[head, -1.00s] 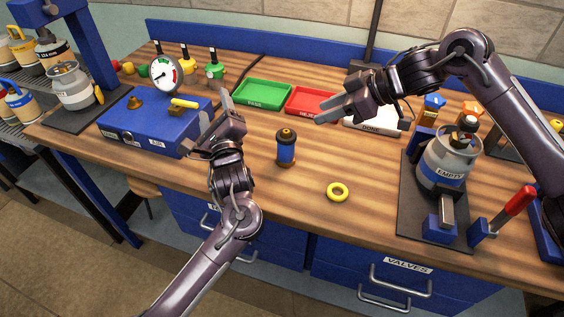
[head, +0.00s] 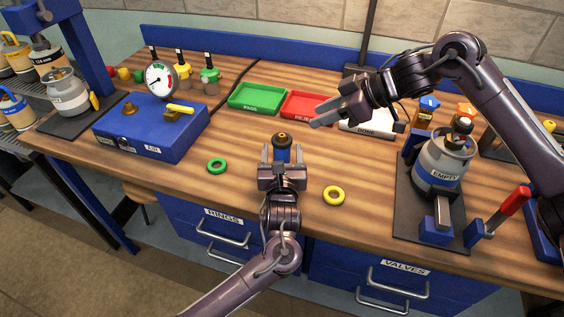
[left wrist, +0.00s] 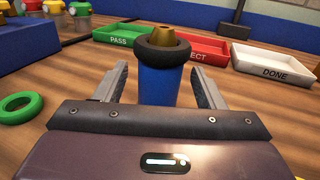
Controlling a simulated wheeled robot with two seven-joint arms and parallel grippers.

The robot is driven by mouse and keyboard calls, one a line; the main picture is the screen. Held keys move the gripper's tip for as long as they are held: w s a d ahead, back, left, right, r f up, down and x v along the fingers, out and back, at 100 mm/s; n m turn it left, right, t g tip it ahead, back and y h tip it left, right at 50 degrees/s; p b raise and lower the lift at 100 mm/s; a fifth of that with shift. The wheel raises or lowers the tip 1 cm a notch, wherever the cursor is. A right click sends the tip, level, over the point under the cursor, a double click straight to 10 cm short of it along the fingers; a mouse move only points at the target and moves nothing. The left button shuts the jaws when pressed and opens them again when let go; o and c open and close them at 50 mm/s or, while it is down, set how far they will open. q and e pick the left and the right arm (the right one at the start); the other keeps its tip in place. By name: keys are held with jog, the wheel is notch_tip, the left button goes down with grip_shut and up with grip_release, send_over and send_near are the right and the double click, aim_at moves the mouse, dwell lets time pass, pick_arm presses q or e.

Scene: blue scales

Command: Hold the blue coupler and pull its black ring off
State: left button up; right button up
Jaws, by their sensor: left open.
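The blue coupler (head: 281,148) stands upright on the bench in front of the trays. The black ring (left wrist: 164,50) sits around its upper part, below a brass tip, as the left wrist view shows. My left gripper (head: 282,156) is open, its two fingers on either side of the coupler; in the left wrist view a gap shows between the coupler and each finger (left wrist: 160,88). The coupler's lower part is hidden behind the gripper. My right gripper (head: 325,115) is raised to the right, over the area near the red tray; whether its fingers are apart is unclear.
A green ring (head: 217,166) and a yellow ring (head: 333,196) lie on the bench either side of my left gripper. Behind are a green tray (head: 235,105), a red tray (head: 287,113) and a white tray (head: 352,126). A blue gauge box (head: 140,140) stands left, a clamped cylinder (head: 445,158) right.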

aim_at(282, 145)
pick_arm(q)
jog(key=shift+w, duration=1.5)
